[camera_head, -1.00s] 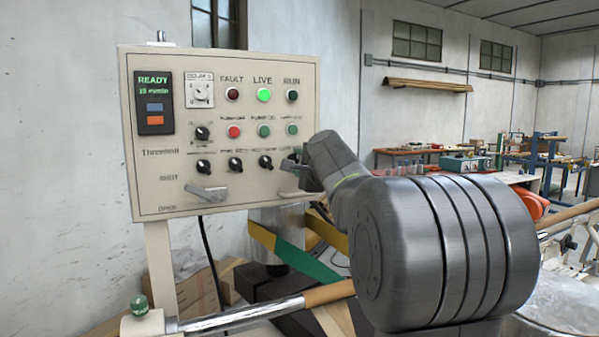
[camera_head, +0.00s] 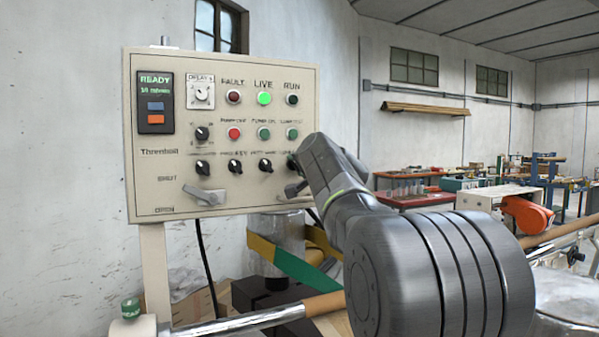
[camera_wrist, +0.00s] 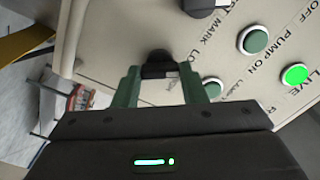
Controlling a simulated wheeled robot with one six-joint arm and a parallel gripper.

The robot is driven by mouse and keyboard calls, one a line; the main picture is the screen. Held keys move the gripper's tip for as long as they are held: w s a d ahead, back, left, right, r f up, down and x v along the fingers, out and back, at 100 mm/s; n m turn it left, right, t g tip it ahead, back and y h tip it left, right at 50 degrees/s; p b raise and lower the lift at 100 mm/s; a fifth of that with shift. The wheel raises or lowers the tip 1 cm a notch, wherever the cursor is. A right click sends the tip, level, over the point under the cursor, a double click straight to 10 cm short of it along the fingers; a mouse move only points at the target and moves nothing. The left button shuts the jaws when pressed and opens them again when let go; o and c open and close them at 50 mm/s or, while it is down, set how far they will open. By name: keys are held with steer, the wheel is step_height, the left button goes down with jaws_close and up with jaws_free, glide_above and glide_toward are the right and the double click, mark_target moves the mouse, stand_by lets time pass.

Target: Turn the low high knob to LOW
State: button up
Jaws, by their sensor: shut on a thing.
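The low high knob (camera_wrist: 158,66) is a small black knob on the cream control panel (camera_head: 245,195). In the wrist view it stands between the two green fingers of my gripper (camera_wrist: 160,82), which are shut on it. Part of the lettering "LO" shows beside it; the rest of its label is not readable, and which way the knob points cannot be told. In the head view my gripper (camera_head: 293,163) is at the right end of the panel's lowest knob row, and the wrist hides most of the knob.
Other black knobs (camera_head: 234,166) sit in the row to the left. Above are green and red buttons (camera_head: 234,132) and a lit green LIVE lamp (camera_head: 264,98). A grey lever handle (camera_head: 205,196) juts from the panel's lower left. A bar (camera_head: 250,318) runs below.

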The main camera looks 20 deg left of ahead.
stand_by(0.4)
steer(key=o, duration=1)
steer(key=shift+d, duration=0.1)
steer(key=b+v, duration=0.3)
steer(key=v, duration=1)
steer(key=shift+s+d, duration=0.2)
steer(key=shift+s, duration=0.1)
steer(key=shift+w+a, duration=0.1)
